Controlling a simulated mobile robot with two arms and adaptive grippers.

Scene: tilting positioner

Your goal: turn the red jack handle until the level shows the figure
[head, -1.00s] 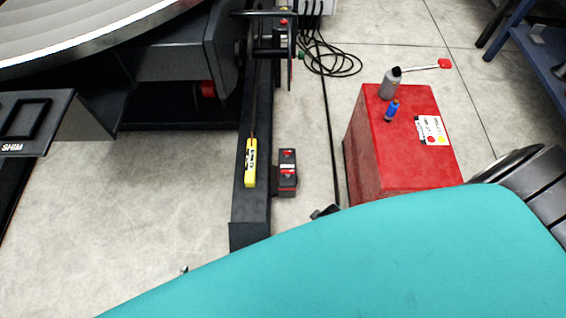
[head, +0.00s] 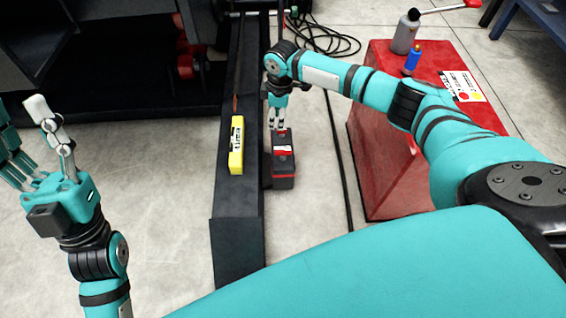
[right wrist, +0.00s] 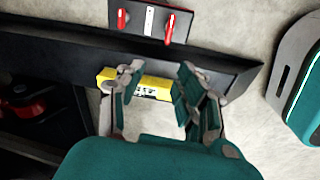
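A red part (head: 186,66) shows low on the dark positioner frame at the upper left; I cannot tell whether it is the jack handle. A red piece (right wrist: 28,108) also shows at the left of the right wrist view. A yellow block with a small label (head: 237,146), perhaps the level, lies on the dark beam; its figure is unreadable. My right gripper (head: 277,124) points down over the black box beside the beam. In the right wrist view its fingers (right wrist: 160,78) are apart, with the yellow block beyond them. My left gripper (head: 24,135) is raised at the left, fingers spread and empty.
The black box with red levers (head: 283,165) stands right of the dark beam (head: 236,235). Cables lie on the floor behind. Floor at lower left is clear.

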